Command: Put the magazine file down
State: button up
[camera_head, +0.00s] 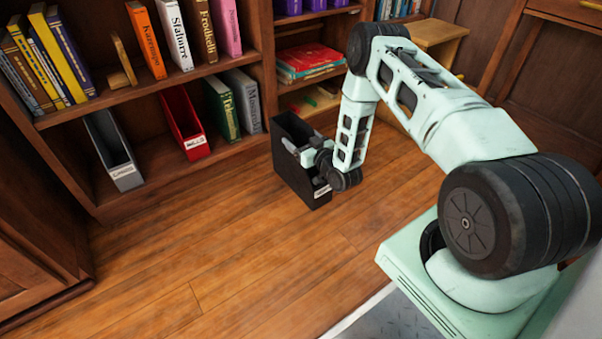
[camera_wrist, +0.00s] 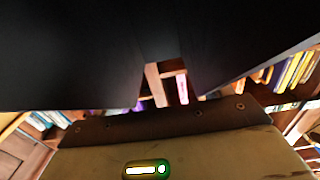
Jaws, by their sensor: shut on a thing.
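A black magazine file (camera_head: 291,174) with a pale label low on its front edge is upright in the head view, in front of the bookcase's bottom shelf. My gripper (camera_head: 318,160) is at its right side and shut on it. The head view does not clearly show whether the file's base touches the floor. In the wrist view, large dark surfaces (camera_wrist: 70,50) fill the upper part, and my fingertips cannot be made out there.
The bookcase's bottom shelf holds a grey file (camera_head: 113,150), a red file (camera_head: 183,123), a green book (camera_head: 222,108) and a grey book (camera_head: 244,100). Books stand on the shelf above. The wooden floor (camera_head: 190,245) is clear at front left. A small wooden stool (camera_head: 438,33) stands behind my arm.

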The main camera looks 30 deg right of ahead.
notch_tip(320, 180, down, 7)
jog(key=b, duration=0.3)
jog(key=shift+f+b, duration=0.15)
jog(key=shift+b, duration=0.2)
jog(key=o, duration=1.5)
jog(key=shift+f, duration=0.1)
jog(key=shift+o, duration=0.2)
